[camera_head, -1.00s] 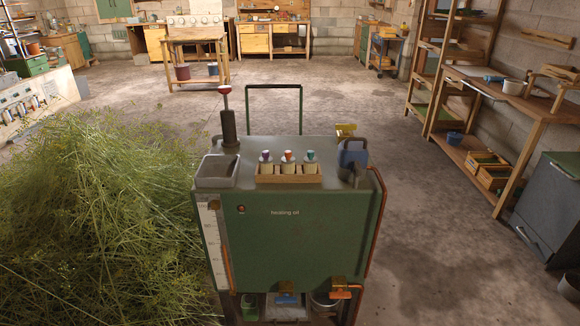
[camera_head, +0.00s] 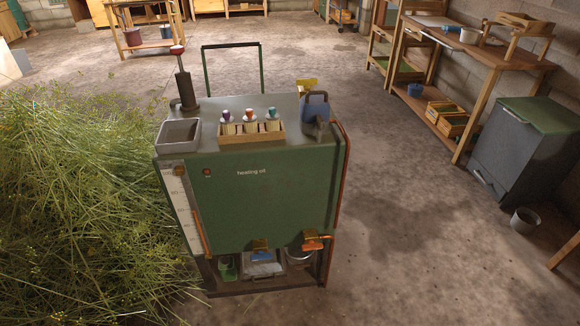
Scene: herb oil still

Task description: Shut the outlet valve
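The green still cabinet (camera_head: 265,200), marked "healing oil", stands in the middle of the head view. Two brass valves sit low on its front. One has a blue handle (camera_head: 261,257) and is near the lower middle. I cannot tell from the picture which one is the outlet valve. Neither of my grippers is in view.
On the cabinet top are a grey tray (camera_head: 178,135), a wooden vial rack (camera_head: 251,139), a blue can (camera_head: 314,112) and a red-topped pump (camera_head: 186,92). A herb heap (camera_head: 80,210) crowds the left. The floor (camera_head: 420,250) to the right is open, up to a grey bin (camera_head: 525,155).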

